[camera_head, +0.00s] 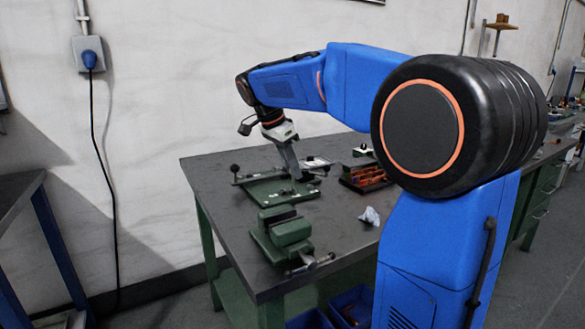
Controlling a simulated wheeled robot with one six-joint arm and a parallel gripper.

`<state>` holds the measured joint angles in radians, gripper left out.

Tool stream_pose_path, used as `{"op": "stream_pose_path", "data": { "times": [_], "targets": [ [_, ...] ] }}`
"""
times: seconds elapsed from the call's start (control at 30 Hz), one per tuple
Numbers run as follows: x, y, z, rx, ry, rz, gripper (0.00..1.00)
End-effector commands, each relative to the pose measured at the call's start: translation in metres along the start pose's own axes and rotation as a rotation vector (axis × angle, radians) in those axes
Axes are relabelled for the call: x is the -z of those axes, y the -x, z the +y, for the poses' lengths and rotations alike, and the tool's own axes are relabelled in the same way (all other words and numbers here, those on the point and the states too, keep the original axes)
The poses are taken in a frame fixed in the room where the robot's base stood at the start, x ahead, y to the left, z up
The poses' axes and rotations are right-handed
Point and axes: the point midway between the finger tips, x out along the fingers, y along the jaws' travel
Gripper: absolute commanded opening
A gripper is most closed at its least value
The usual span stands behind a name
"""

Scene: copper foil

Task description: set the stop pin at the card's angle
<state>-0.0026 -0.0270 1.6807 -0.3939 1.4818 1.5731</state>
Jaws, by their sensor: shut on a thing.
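A green bending fixture (262,191) with a long bar ending in a black ball knob (235,168) stands on the dark workbench (222,214). My gripper (296,178) points down at the right part of the fixture. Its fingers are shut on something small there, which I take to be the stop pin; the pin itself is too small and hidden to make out.
A green vise (285,232) stands in front of the fixture. A dark tray (364,178) with orange-brown pieces is to the right. A crumpled pale rag (370,216) lies near the right. Blue bins (352,304) are below the bench. My arm hides the bench's right part.

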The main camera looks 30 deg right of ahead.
Motion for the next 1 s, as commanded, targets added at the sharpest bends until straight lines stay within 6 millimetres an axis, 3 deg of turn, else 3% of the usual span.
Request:
{"op": "stream_pose_path", "data": {
  "times": [1.0],
  "targets": [
    [-0.0037,-0.0090,-0.0002,0.000,0.000,0.000,0.00]
  ]
}}
